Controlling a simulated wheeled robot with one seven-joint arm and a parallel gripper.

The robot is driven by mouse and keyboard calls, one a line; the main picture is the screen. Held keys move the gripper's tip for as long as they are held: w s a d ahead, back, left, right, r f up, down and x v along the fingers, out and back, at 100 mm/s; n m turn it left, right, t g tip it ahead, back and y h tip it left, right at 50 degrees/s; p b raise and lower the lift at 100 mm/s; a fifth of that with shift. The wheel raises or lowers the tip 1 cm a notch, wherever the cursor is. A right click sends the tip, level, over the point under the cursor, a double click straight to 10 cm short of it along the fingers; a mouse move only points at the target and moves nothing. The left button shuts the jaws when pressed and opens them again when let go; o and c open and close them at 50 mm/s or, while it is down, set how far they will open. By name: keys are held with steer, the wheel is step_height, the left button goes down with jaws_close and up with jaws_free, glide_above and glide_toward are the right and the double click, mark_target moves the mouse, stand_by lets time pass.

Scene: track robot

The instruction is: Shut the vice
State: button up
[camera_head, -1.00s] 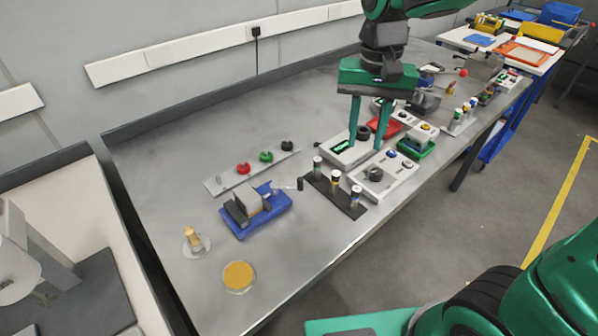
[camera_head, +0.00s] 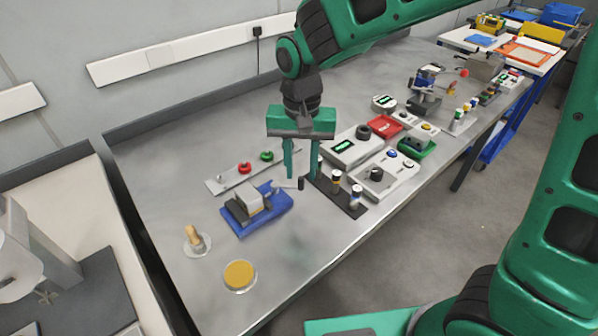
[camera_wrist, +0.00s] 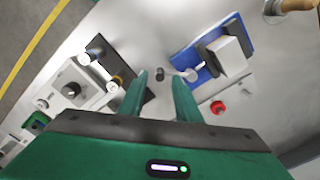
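The vice (camera_head: 262,222) has a blue base with dark jaws and stands at the front left of the bench. A light grey block (camera_head: 248,201) sits between its jaws; I cannot tell whether there is a gap. A thin screw with a dark handle (camera_head: 301,184) sticks out from the vice's right side. My gripper (camera_head: 302,178) is open and points down, its fingers on either side of the handle in the picture. In the wrist view the vice (camera_wrist: 209,66) lies at upper right, and the handle (camera_wrist: 161,73) shows between the fingertips. Contact is not visible.
A dark rack with small bottles (camera_head: 337,188) stands close to the right of my gripper. A strip with red and green knobs (camera_head: 225,181) lies behind the vice. A yellow dish (camera_head: 239,275) and a wooden-handled stamp (camera_head: 195,240) are at the front left.

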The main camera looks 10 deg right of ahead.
steer(key=shift+f, duration=1)
jaws_close()
steer(key=shift+a, duration=0.1)
